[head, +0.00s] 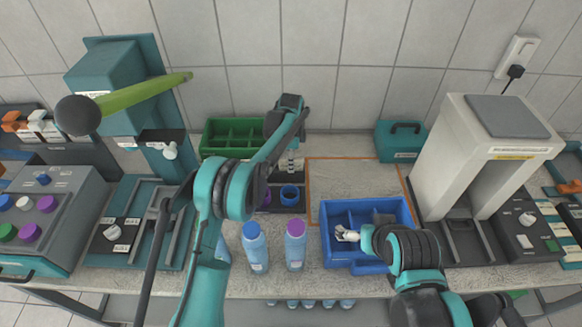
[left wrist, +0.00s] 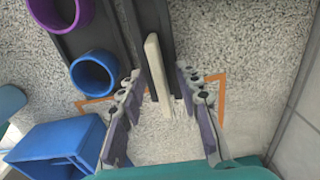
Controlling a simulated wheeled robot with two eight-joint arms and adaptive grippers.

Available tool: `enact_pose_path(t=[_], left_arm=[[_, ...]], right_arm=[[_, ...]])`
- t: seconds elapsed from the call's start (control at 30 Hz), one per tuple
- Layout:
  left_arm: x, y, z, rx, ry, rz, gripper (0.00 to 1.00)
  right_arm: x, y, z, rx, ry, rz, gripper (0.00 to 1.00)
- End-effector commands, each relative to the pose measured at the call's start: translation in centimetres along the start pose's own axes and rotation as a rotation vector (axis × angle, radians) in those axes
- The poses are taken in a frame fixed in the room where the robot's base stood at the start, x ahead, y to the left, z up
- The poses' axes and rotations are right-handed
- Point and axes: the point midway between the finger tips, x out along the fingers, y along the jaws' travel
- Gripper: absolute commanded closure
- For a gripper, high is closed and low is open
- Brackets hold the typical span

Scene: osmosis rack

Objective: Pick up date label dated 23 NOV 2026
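No date reading 23 NOV 2026 can be read in either view. A pale, narrow strip (left wrist: 157,70) stands in a dark holder (left wrist: 133,35) in the left wrist view; I cannot tell whether it is the label. My left gripper (left wrist: 155,110) is open, with its fingers apart on either side of the strip's near end. In the head view the left gripper (head: 291,158) points down behind the ring holder, small and partly hidden by its arm. My right gripper (head: 345,234) is low over the blue divided bin (head: 350,268); its finger opening is unclear.
A blue cup (head: 289,194) and a purple one sit in the dark holder. Blue-capped (head: 255,248) and purple-capped (head: 295,245) bottles stand in front. A green tray (head: 215,150) and a teal box (head: 400,141) are at the back. The orange-outlined counter area (head: 345,176) is mostly clear.

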Motion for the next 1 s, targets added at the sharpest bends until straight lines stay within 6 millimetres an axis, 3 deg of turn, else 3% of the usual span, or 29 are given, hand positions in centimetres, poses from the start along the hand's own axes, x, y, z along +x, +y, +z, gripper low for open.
enact_pose_path(t=[0.23,0.33,0.37,0.77,1.0], left_arm=[[0.1,0.0,0.0,0.0,0.0,0.0,0.69],[0.1,0.0,0.0,0.0,0.0,0.0,0.95],[0.1,0.0,0.0,0.0,0.0,0.0,1.0],[0.0,0.0,0.0,0.0,0.0,0.0,1.0],[-2.1,0.0,0.0,0.0,0.0,0.0,1.0]], right_arm=[[0.0,0.0,0.0,0.0,0.0,0.0,0.0],[0.0,0.0,0.0,0.0,0.0,0.0,0.0],[0.0,0.0,0.0,0.0,0.0,0.0,0.0],[0.0,0.0,0.0,0.0,0.0,0.0,0.0],[-0.5,0.0,-0.4,0.0,0.0,0.0,0.0]])
